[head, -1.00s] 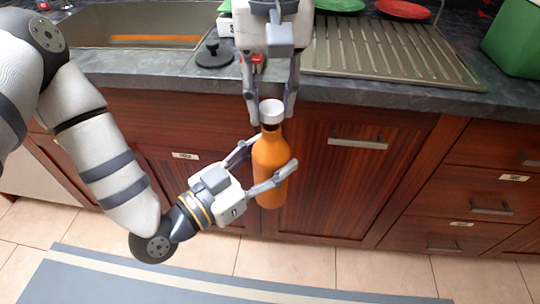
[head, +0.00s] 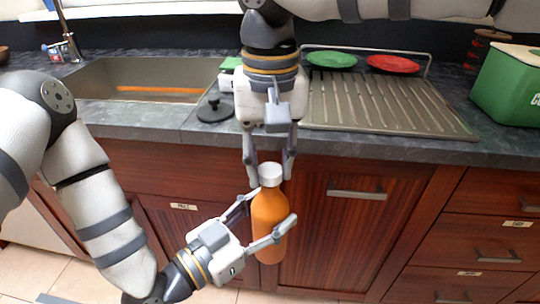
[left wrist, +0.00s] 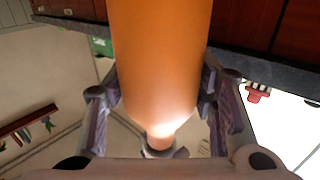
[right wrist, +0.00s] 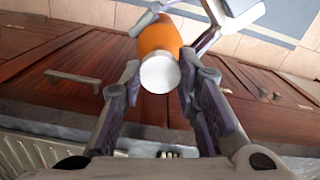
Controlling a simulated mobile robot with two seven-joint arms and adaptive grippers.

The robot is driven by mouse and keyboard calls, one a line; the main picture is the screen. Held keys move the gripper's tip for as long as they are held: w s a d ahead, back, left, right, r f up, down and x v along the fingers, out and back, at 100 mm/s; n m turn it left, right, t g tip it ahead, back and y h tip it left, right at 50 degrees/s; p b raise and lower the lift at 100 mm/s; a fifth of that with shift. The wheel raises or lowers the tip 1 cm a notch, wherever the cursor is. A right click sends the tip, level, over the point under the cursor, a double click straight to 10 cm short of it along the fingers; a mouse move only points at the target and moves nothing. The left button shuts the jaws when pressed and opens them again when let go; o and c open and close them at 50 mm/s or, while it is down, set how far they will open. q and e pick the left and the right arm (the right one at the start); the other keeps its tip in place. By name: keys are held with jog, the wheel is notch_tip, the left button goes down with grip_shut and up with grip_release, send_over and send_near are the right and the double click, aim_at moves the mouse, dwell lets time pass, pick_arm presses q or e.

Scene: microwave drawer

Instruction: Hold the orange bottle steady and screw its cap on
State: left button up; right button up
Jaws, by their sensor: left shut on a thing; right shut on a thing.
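The orange bottle (head: 268,228) is upright in front of the cabinet doors, off the floor. My left gripper (head: 275,207) is shut around its body from the side; the left wrist view shows the bottle (left wrist: 160,65) between both fingers. The white cap (head: 270,174) is at the bottle's top, lined up with it. My right gripper (head: 270,180) points down from above and is shut on the cap. The right wrist view shows the round cap (right wrist: 160,74) between the fingers, the bottle (right wrist: 158,36) beyond it. The threads are hidden, so I cannot tell how tight the cap is.
The counter edge (head: 370,150) lies just behind the right gripper. A sink (head: 150,85), a black lid (head: 214,108), a ribbed drainer (head: 385,105), green and red plates (head: 393,63) and a green box (head: 508,85) are on the counter. Cabinet handles (head: 357,194) stick out at the right.

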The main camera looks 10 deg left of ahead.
jog(key=shift+f, duration=0.35)
jog(key=shift+f, duration=0.5)
dwell(0.3)
